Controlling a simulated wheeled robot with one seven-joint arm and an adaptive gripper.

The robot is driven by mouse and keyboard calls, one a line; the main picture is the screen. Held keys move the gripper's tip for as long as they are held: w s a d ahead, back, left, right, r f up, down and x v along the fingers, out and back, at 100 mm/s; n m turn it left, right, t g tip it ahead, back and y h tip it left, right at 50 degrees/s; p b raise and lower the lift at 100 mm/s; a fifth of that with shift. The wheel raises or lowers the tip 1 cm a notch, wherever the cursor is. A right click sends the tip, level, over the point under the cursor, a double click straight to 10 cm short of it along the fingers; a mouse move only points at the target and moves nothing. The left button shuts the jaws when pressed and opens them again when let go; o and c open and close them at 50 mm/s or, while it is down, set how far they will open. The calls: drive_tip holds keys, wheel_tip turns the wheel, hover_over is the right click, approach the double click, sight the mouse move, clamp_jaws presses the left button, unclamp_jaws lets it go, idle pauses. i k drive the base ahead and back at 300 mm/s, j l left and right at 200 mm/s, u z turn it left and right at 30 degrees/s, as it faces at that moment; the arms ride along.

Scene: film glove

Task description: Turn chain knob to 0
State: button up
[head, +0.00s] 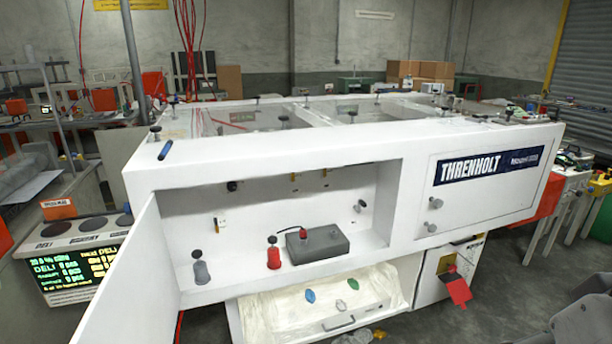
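A white machine (274,165) labelled THRENHOLT fills the middle of the head view, with an open recess in its front. In the recess stand a grey post with a black knob (200,270), a red post with a black knob (274,257) and a grey box (318,246) with a small red-and-black knob (303,232) on top. Small dark knobs, one of them at the right (360,205), sit on the recess's back wall. I cannot tell which is the chain knob, and no scale or 0 mark is readable.
An open white door (133,275) juts forward at the recess's left. Below is a pulled-out drawer (262,310) with small coloured items. A red flap (458,289) sticks out lower right. A display panel (80,268) stands at left. Grey floor shows at right.

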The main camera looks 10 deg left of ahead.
sight(231, 186)
drive_tip(key=u, duration=0.9)
drive_tip(key=i+j+z, duration=0.1)
drive_tip(key=i+z, duration=0.15)
drive_tip(key=i, duration=0.15)
drive_tip(key=i+j+z, duration=0.25)
drive_tip(key=i, duration=0.2)
drive_tip(key=l, duration=0.1)
